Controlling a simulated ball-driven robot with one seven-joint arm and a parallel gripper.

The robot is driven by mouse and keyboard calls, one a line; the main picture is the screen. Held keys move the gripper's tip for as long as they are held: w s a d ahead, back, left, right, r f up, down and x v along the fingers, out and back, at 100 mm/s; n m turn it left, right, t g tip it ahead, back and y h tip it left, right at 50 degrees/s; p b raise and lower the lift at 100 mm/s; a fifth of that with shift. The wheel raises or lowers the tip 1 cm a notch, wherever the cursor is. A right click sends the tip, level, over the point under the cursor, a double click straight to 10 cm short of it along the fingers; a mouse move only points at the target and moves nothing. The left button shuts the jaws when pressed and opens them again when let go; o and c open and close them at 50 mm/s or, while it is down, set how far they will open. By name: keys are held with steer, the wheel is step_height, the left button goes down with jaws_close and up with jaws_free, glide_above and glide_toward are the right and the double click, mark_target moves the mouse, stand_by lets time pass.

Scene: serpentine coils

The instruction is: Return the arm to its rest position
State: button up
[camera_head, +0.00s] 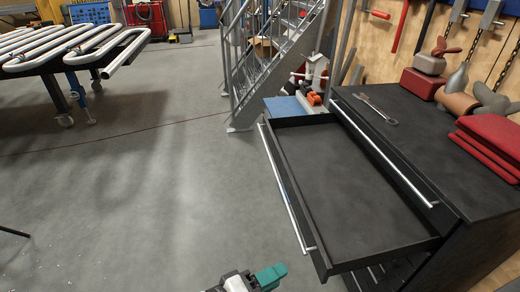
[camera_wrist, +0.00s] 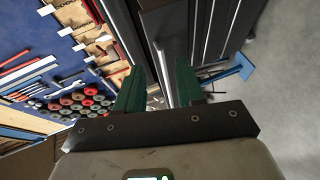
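My gripper (camera_wrist: 160,70) shows in the wrist view with its two green fingers apart and nothing held between them. In the head view my gripper (camera_head: 270,277) is at the bottom edge, only partly in frame. It is in front of the pulled-out drawer, to the left of the drawer's near corner. The black drawer (camera_head: 330,190) is open and its visible floor is bare. The gripper appears apart from the drawer. Most of my arm is out of frame.
A black cabinet (camera_head: 450,180) stands at right, with a wrench (camera_head: 375,108) and red cloths (camera_head: 490,140) on top. A metal staircase (camera_head: 270,60) stands behind. A table with serpentine coils (camera_head: 75,50) is at far left. The grey floor (camera_head: 150,190) between is open.

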steer(key=s+d+f+m+g+y, duration=0.1)
steer(key=s+d+f+g+y, duration=0.25)
steer(key=d+f, duration=0.4)
steer(key=s+d+f+m+g+y, duration=0.2)
steer(key=s+d+f+g, duration=0.2)
steer(key=d, duration=0.7)
steer(key=s+d+m+y, duration=0.1)
steer(key=s+d+y, duration=0.2)
steer(key=s, duration=0.3)
steer(key=s+d+m+y, duration=0.2)
steer(key=s+d+y, duration=0.1)
steer(key=s, duration=0.4)
steer(key=shift+s+d+f+y, duration=0.2)
steer(key=shift+s+d+y, duration=0.05)
steer(key=shift+s+y, duration=0.1)
